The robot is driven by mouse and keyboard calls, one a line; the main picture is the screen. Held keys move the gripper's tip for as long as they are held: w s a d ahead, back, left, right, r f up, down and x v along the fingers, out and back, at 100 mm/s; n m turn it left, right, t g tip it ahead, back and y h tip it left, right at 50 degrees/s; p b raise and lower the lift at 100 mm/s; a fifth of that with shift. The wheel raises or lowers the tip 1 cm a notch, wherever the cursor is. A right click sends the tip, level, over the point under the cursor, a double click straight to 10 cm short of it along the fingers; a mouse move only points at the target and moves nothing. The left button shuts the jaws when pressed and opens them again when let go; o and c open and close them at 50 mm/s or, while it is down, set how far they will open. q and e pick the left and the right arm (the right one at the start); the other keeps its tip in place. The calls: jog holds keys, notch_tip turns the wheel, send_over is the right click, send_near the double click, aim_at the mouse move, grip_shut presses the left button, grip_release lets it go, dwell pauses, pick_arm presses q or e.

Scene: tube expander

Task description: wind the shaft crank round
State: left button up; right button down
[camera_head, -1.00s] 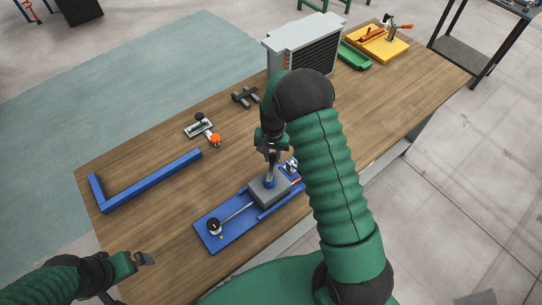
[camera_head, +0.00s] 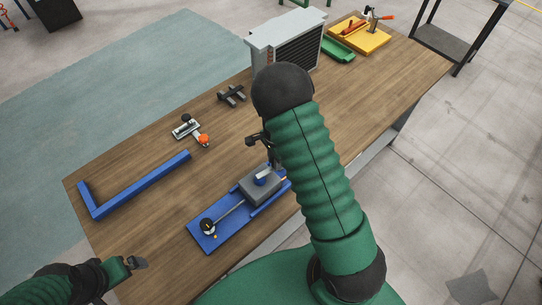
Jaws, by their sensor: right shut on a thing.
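The blue-based tube expander (camera_head: 222,232) lies at the front of the wooden table. A thin rod runs from the block to a round black part (camera_head: 208,227) at the left end. My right gripper (camera_head: 273,160) is at the right end of the block, shut on the shaft crank, which is mostly hidden by the gripper and my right arm. My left gripper (camera_head: 135,263) is off the table's front left edge, apart from the expander; its fingers are too small to tell.
A blue angled bar (camera_head: 140,184), a clamp tool with an orange tip (camera_head: 188,129) and a dark bracket (camera_head: 231,95) lie on the table (camera_head: 150,240). A grey finned unit (camera_head: 288,42), a green tray (camera_head: 338,50) and a yellow tray (camera_head: 362,39) are at the back.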

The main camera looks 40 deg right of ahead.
jog(key=s+m+p, duration=0.1)
jog(key=m, duration=0.1)
jog(key=s+m, duration=0.1)
jog(key=m, duration=0.1)
jog(key=shift+s+a+r+m+p, duration=0.15)
jog(key=shift+s+a+m+p, duration=0.15)
jog(key=shift+a+p, duration=0.1)
jog(key=shift+s+a+m+p, duration=0.55)
jog(key=shift+a+m+p, duration=0.4)
jog(key=shift+m, duration=0.95)
jog(key=shift+s+a+m+p, duration=0.6)
jog(key=shift+m+p, duration=0.5)
jog(key=shift+m, duration=0.8)
jog(key=shift+s+a+m+p, duration=0.45)
jog(key=shift+a+m+p, duration=0.55)
jog(key=shift+m, duration=0.9)
jog(key=c, duration=1.4)
grip_release()
jog(key=shift+c, duration=0.2)
jog(key=shift+o, duration=1.2)
jog(key=shift+w, duration=0.1)
